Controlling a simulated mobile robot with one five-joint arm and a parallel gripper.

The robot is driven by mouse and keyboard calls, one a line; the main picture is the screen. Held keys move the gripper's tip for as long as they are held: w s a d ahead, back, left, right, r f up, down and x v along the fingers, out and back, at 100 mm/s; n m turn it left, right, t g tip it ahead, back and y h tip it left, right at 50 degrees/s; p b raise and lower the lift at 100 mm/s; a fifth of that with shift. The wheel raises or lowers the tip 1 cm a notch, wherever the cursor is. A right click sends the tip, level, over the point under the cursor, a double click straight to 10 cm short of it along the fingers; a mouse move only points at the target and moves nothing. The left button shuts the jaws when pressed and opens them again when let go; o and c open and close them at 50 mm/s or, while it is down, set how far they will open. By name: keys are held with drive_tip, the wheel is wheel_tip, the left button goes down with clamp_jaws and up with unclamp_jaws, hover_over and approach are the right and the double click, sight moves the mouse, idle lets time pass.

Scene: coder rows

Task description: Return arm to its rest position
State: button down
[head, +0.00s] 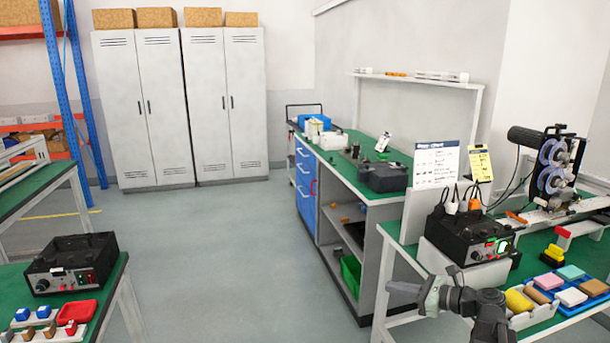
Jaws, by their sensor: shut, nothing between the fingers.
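My arm enters at the bottom right, folded in front of the green-topped bench (405,246). My gripper (398,289) points left, just off the bench's near left corner. Its fingers are together with nothing held. It shows small and grey, so fine detail is hard to see. It touches none of the items on the bench.
On the right bench stand a black device with a lit green switch (468,236), a blue tray of coloured blocks (566,311) and a reel machine (556,165). A left bench holds another black device (72,262). The grey floor (220,260) between is clear.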

drive_tip(key=s+a+f+n+g, duration=0.2)
drive_tip(key=a+f+n+g, duration=0.3)
drive_tip(key=a, duration=0.8)
drive_tip(key=s+a+f+n+g+h, duration=0.4)
drive_tip(key=s+a+f+n+h, duration=0.25)
drive_tip(key=f+n, duration=0.5)
drive_tip(key=s+d+f+n+h, duration=0.1)
drive_tip(key=s+d+n+h, duration=0.3)
drive_tip(key=d+n, duration=0.45)
wheel_tip(320, 180, up, 16)
drive_tip(key=w+p, duration=0.1)
drive_tip(key=p, duration=1.5)
drive_tip(key=shift+d+g+h, duration=0.25)
drive_tip(key=shift+g+h, duration=0.05)
drive_tip(key=shift+h, duration=0.15)
drive_tip(key=shift+w+f, duration=0.1)
